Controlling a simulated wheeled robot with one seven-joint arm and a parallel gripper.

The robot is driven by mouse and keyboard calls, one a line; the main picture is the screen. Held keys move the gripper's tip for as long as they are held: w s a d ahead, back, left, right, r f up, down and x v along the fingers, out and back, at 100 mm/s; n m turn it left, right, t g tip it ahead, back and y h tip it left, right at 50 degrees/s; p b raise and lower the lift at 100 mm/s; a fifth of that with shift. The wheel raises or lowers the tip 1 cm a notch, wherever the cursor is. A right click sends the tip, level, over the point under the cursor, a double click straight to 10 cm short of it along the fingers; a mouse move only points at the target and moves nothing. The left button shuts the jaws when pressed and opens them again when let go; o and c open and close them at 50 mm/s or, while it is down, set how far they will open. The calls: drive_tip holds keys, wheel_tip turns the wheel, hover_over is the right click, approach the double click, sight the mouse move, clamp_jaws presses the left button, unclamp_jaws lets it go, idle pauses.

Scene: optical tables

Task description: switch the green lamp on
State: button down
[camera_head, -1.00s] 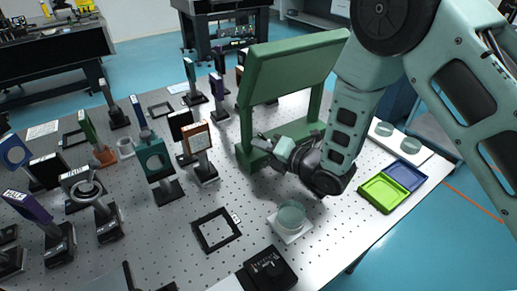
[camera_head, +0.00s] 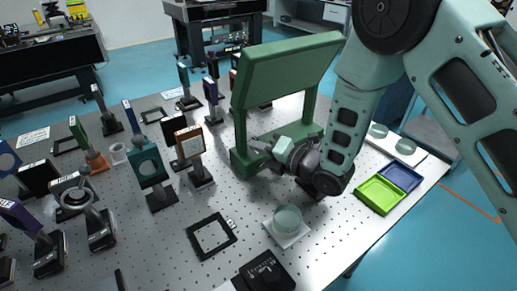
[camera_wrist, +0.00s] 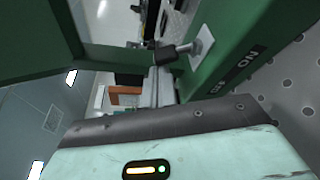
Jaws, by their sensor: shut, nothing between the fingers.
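The green lamp (camera_head: 286,70) is a frame with a wide tilted panel on two posts and a thick base, standing on the perforated table. Its lighting face is turned away in the head view. In the wrist view, a switch lever with a dark tip (camera_wrist: 168,55) stands out from a pale plate (camera_wrist: 201,42) on the green base (camera_wrist: 232,45), beside an ON label. My gripper (camera_head: 258,145) is shut and empty at the lamp's base, between the posts. In the wrist view its fingers (camera_wrist: 161,88) are close to the lever; I cannot tell whether they touch.
A glass dish on a white plate (camera_head: 288,222) and a black square frame (camera_head: 212,237) lie in front of the lamp. Green (camera_head: 381,195) and blue (camera_head: 402,176) trays are to the right. Several upright optic mounts, including a teal one (camera_head: 149,165), crowd the left.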

drive_tip(key=shift+w+d+m+b, duration=0.15)
drive_tip(key=shift+m+b, duration=0.25)
drive_tip(key=shift+b, duration=0.2)
drive_tip(key=shift+w+d+r+m+y+b, duration=0.15)
drive_tip(key=shift+m+y+b, duration=0.35)
drive_tip(key=shift+b, duration=0.75)
drive_tip(key=b, duration=0.2)
drive_tip(key=d+b, duration=0.1)
drive_tip(key=b, duration=0.2)
drive_tip(key=shift+w+d+r, duration=0.15)
drive_tip(key=shift+w+d, duration=0.05)
drive_tip(key=shift+w, duration=0.15)
drive_tip(key=shift+r, duration=0.25)
drive_tip(key=shift+a+r, duration=0.1)
